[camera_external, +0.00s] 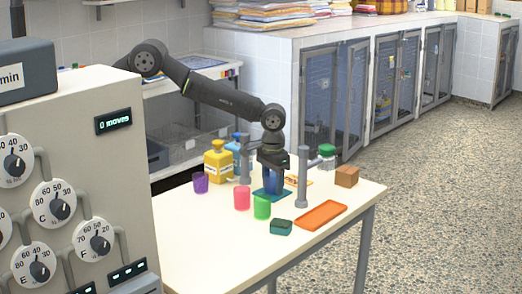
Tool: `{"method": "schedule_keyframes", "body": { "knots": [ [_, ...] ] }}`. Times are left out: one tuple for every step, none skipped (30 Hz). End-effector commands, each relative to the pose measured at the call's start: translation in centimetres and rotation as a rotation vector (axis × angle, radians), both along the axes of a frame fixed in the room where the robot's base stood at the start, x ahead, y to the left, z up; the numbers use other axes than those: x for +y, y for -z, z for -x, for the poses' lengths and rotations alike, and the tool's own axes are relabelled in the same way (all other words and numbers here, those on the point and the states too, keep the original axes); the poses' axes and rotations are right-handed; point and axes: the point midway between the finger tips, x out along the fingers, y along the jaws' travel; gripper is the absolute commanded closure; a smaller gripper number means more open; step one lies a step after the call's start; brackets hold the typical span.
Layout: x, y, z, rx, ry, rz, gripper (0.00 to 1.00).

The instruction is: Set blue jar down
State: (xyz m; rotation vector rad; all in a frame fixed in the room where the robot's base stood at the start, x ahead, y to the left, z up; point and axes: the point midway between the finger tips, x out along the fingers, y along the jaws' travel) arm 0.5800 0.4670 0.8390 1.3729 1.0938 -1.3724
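The blue jar (272,180) is upright beneath my gripper (272,167), over a flat dark blue mat (259,194) near the middle of the table. My gripper points straight down, and its dark fingers close around the jar's upper part and hide its top. The jar's bottom is at or just above the mat; I cannot tell whether it touches.
Grey posts (303,185) and (245,165) stand on both sides. Yellow (217,163) and blue bottles, purple (200,183), pink (242,199) and green cups (262,207) are left and front. An orange tray (320,215), a dark green box (282,227) and a brown block (346,177) lie right.

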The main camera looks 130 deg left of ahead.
Motion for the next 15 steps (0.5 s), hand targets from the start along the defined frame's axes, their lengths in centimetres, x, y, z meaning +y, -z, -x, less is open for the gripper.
{"method": "schedule_keyframes", "body": {
  "knots": [
    [0.0,0.0,0.0,0.000,0.000,0.000,0.36],
    [0.0,0.0,0.0,0.000,0.000,0.000,0.34],
    [0.0,0.0,0.0,0.000,0.000,0.000,0.34],
    [0.0,0.0,0.0,0.000,0.000,0.000,0.34],
    [0.0,0.0,0.0,0.000,0.000,0.000,0.34],
    [0.0,0.0,0.0,0.000,0.000,0.000,0.34],
    [0.0,0.0,0.0,0.000,0.000,0.000,0.34],
    [0.0,0.0,0.0,0.000,0.000,0.000,0.34],
    [0.0,-0.1,0.0,0.000,0.000,0.000,0.34],
    [0.0,-0.1,0.0,0.000,0.000,0.000,0.34],
    [0.0,-0.2,0.0,0.000,0.000,0.000,0.34],
    [0.0,-0.5,0.0,-0.001,0.000,-0.001,0.34],
    [0.0,-0.8,0.0,-0.001,0.000,-0.001,0.34],
    [0.0,-1.1,0.0,-0.001,0.000,-0.001,0.34],
    [0.0,-1.7,0.0,-0.001,0.000,-0.001,0.34]
  ]
}}
